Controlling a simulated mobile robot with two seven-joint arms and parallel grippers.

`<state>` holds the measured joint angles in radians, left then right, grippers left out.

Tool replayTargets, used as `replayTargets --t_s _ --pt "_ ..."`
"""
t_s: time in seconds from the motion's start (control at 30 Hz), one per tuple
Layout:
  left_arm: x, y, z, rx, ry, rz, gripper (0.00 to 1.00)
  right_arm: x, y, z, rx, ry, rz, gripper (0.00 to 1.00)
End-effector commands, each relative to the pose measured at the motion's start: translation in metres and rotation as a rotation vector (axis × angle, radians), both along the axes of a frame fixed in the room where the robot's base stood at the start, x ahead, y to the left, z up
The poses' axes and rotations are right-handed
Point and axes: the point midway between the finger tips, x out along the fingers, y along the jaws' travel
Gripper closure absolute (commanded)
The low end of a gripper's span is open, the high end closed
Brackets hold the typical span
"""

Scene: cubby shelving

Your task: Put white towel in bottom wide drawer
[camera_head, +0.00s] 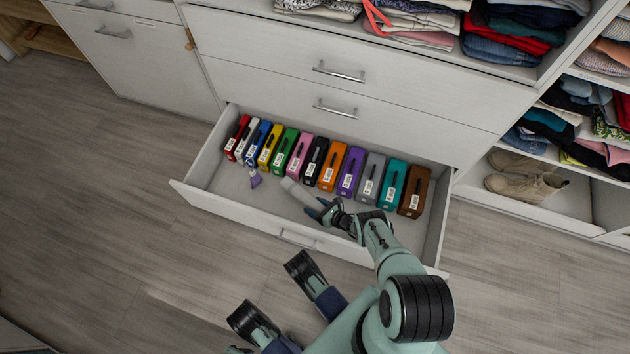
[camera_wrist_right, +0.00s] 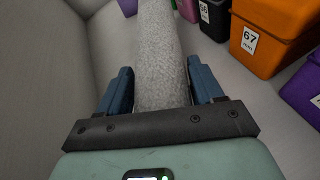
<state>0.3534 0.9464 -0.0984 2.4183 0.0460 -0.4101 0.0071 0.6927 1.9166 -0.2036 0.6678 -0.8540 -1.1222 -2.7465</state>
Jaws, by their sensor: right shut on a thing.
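The white towel (camera_head: 298,192), rolled into a long shape, is inside the pulled-out bottom wide drawer (camera_head: 235,211). My right gripper (camera_head: 325,210) reaches over the drawer's front edge and is shut on the towel. In the right wrist view the towel (camera_wrist_right: 158,45) runs between the two blue fingers of my right gripper (camera_wrist_right: 160,88) and extends away along the drawer. The gripper hides the towel's near end. I cannot tell whether the towel touches the drawer floor.
A row of several coloured, numbered boxes (camera_head: 326,166) lines the drawer's back. A small purple item (camera_head: 255,178) lies left of the towel. Closed drawers (camera_head: 340,75) are above. Folded clothes (camera_head: 515,30) and boots (camera_head: 525,178) fill shelves at the right. The drawer's front left floor is clear.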

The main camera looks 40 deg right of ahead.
Motion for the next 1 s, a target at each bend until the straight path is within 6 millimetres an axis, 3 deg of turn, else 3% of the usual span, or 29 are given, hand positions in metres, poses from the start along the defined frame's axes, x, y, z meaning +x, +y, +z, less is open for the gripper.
replayTargets --t_s 0.13,0.9,0.93,1.0 --pt "-0.007 0.001 -0.003 -0.001 0.025 0.003 0.57 0.001 0.000 -0.003 0.000 -0.002 -0.001 0.66" --pt "-0.006 0.001 -0.002 -0.002 0.021 0.001 0.57 0.001 0.000 -0.015 0.000 -0.002 0.000 0.66" --pt "-0.006 0.001 -0.002 -0.002 0.021 0.001 0.57 0.000 0.000 -0.015 0.000 -0.001 0.000 0.24" --pt "-0.006 0.001 -0.002 -0.002 0.021 0.001 0.57 0.000 0.000 -0.015 0.000 -0.001 0.000 0.08"
